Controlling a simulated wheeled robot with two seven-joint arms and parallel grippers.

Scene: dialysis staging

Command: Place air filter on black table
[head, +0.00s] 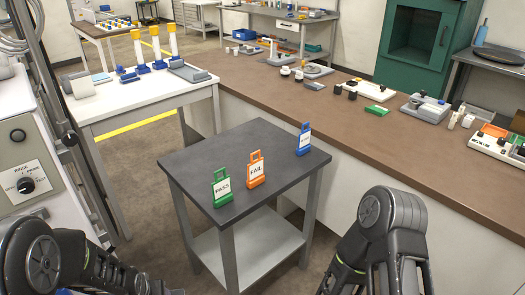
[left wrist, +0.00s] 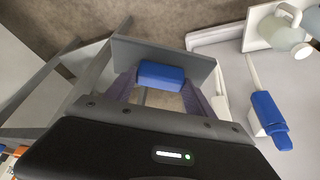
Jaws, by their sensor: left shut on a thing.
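My left gripper (left wrist: 158,88) shows in the left wrist view, shut on a blue block (left wrist: 161,77). A flat grey slab (left wrist: 190,62) lies just beyond the block; I cannot tell if they are one piece, or if this is the air filter. The black table (head: 215,155) stands in the middle of the head view. A green PASS sign (head: 222,188), an orange FAIL sign (head: 256,170) and a blue sign (head: 304,140) stand on its top, with bare surface behind and left of them. Only arm links show in the head view, so my right gripper is out of sight.
A white table (head: 150,103) with several blue, yellow and grey items stands at the back left. A long brown counter (head: 260,82) with several devices runs behind and right of the black table. A white-and-blue item (left wrist: 268,112) lies right of my left gripper.

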